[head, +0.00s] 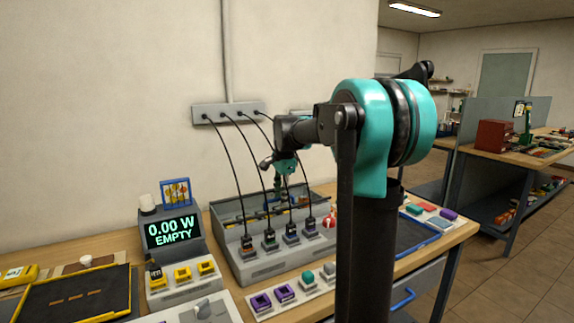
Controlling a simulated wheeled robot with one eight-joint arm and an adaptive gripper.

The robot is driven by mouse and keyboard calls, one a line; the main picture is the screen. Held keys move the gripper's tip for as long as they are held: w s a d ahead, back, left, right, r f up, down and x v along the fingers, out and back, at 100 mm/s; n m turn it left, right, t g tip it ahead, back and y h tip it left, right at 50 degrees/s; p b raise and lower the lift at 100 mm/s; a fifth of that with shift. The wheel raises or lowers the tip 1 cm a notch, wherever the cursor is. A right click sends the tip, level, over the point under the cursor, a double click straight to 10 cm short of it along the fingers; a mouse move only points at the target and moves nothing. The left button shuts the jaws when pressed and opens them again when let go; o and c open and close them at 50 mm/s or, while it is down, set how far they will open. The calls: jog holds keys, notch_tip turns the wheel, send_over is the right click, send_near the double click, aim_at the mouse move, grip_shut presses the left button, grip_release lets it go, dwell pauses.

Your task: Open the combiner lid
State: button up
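The grey box (268,264) on the bench, with black cables (230,165) running to sockets along its front, looks like the combiner. Its upper part shows a long recess with a brownish inside. I cannot tell whether a lid covers it or stands up at its back. My gripper (279,196) hangs over this box, near the middle of its upper part, pointing down. It is small and dark among the cables, so its fingers and any touch with the box are unclear.
A grey meter (172,232) reading "0.00 W EMPTY" stands left of the box. Purple-topped (261,302) and green blocks lie in front. A dark blue tray (418,232) is at right. The cables hang from a wall strip (205,112), close around my gripper.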

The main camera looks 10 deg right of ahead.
jog(key=s+d+r, duration=0.1)
jog(key=s+r, duration=0.2)
jog(key=r, duration=1.4)
jog(key=shift+n, duration=0.6)
jog(key=shift+s+f, duration=0.7)
jog(key=shift+f, duration=0.3)
jog(key=shift+s+f, duration=0.7)
jog(key=shift+f, duration=0.25)
